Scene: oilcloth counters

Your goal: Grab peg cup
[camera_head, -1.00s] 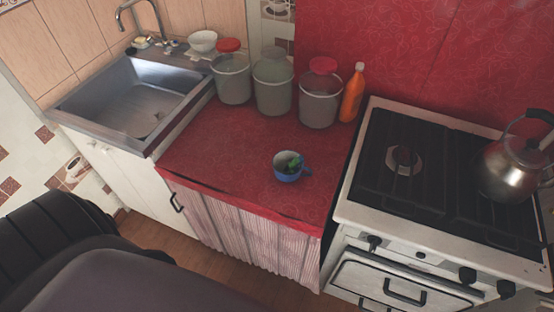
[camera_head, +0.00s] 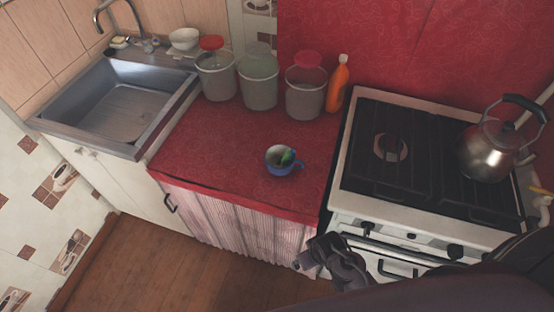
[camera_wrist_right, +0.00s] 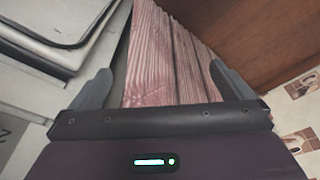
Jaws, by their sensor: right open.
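The cup is not in the wrist view. My left gripper is not in view.
Several lidded jars, including a grey one (camera_head: 258,82), and an orange bottle (camera_head: 338,84) stand at the back of the counter. A stove (camera_head: 350,190) with a kettle (camera_head: 490,150) is to the right. A sink (camera_head: 120,110) is left. Counter around the cup is clear.

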